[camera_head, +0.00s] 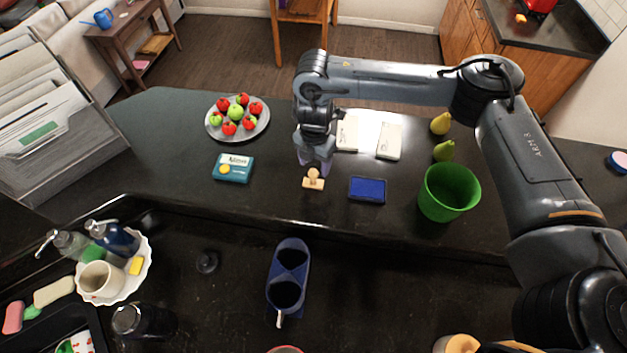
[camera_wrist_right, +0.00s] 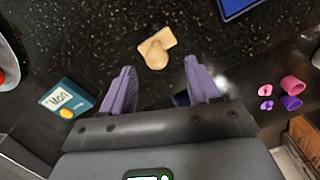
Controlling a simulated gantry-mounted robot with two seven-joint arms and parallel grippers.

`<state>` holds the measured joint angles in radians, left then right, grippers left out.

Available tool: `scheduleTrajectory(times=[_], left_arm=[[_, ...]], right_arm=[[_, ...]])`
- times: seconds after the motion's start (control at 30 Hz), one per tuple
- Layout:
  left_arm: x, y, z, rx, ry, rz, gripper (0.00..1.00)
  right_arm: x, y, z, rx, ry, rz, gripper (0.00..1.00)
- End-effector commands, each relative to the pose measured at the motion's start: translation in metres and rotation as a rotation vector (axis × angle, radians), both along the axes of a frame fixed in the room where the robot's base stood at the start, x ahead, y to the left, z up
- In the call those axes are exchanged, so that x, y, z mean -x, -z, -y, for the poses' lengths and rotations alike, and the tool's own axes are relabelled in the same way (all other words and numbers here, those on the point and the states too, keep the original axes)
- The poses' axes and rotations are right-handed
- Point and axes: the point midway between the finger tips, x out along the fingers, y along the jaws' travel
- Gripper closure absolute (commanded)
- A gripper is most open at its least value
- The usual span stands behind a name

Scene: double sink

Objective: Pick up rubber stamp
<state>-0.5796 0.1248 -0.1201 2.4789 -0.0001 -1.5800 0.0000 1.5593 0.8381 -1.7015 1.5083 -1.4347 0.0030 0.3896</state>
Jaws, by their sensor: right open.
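The rubber stamp (camera_head: 313,179) is a small tan piece with a rounded knob handle, standing on the dark raised counter. In the right wrist view the stamp (camera_wrist_right: 156,48) lies just beyond the fingertips, roughly between their lines. My right gripper (camera_head: 314,160) hangs over the counter just behind the stamp, pointing down. Its purple fingers (camera_wrist_right: 160,66) are apart with nothing between them. The blue ink pad (camera_head: 367,189) lies to the right of the stamp; its edge shows in the right wrist view (camera_wrist_right: 237,6). My left gripper is not in view.
A teal box (camera_head: 233,168) lies left of the stamp, and a plate of red and green fruit (camera_head: 238,138) farther left. A green cup (camera_head: 448,192) and pears (camera_head: 443,151) stand right. The counter drops to the sink area in front.

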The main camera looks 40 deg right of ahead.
Motion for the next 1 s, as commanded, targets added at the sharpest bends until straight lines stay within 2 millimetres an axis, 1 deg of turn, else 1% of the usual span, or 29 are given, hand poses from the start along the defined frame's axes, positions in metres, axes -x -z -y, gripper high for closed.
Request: scheduleTrajectory(times=[0.1, 0.37, 0.57, 0.6, 0.7, 0.83, 1.0], left_arm=[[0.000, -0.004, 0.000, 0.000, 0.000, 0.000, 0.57], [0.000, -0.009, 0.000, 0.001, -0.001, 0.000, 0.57], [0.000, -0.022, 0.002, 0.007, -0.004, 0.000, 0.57], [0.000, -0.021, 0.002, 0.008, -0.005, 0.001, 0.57], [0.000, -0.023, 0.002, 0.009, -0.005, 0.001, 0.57], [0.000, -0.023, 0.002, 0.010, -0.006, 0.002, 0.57], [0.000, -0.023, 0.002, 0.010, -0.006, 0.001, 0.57]], right_arm=[[0.000, 0.011, -0.001, 0.001, -0.002, 0.001, 0.39], [-0.001, 0.024, -0.001, 0.001, -0.002, 0.001, 0.39], [-0.003, 0.048, -0.002, 0.002, -0.004, 0.002, 0.39], [-0.003, 0.055, -0.002, 0.001, -0.003, 0.000, 0.39], [-0.003, 0.064, -0.002, 0.000, -0.003, 0.002, 0.39], [-0.003, 0.070, -0.002, 0.000, -0.003, 0.002, 0.39], [-0.003, 0.071, -0.002, 0.000, -0.003, 0.003, 0.39]])
